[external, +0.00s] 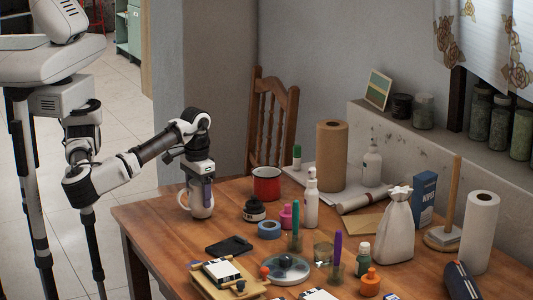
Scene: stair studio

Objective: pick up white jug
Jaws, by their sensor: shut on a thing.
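The white jug (199,203) stands upright near the left end of the wooden table, its handle on the left side. My gripper (202,183) comes down from above over the jug's top and is shut on it. The fingers overlap the rim area, so the exact grip point is hard to see. I cannot tell any clear gap between the jug's base and the table.
A red mug (267,184) stands to the right of the jug. A black phone-like slab (229,246) lies in front, near a wooden tray (250,288). Bottles, a brown paper roll (331,155) and a white bag (395,228) crowd the right. Table left of the jug is clear.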

